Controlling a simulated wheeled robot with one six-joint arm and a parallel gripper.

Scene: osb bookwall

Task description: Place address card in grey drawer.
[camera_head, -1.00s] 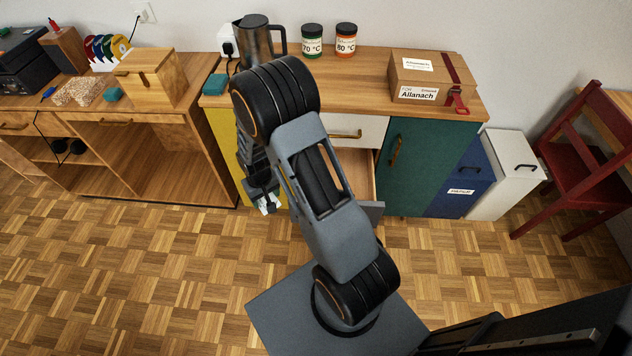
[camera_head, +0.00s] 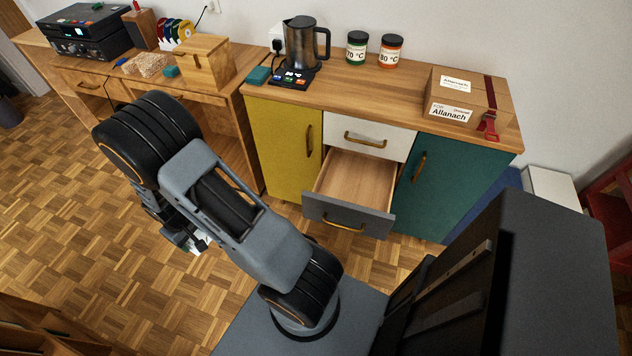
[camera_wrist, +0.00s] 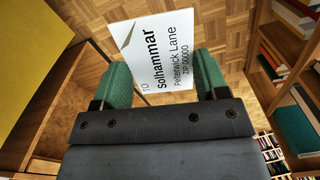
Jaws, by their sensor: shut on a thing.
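The address card (camera_wrist: 152,50) is white with black print reading "TO Solhammar, Peterwick Lane, ZIP 00000". My gripper (camera_wrist: 160,78) is shut on it, with a green finger pad at each side of the card in the wrist view. In the head view the card (camera_head: 200,243) shows only as a small white patch below my arm, which hides most of my gripper. The grey drawer (camera_head: 347,216) is pulled open under the white drawer, and its visible wooden inside looks empty. My gripper is well to the left of the drawer, over the floor.
A yellow door (camera_head: 283,150) and a teal door (camera_head: 450,187) flank the drawer. A kettle (camera_head: 300,45), two jars and a box labelled Allanach (camera_head: 467,98) stand on the worktop. Bare parquet floor (camera_head: 55,215) lies at the left. A shelf unit (camera_head: 45,325) is at lower left.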

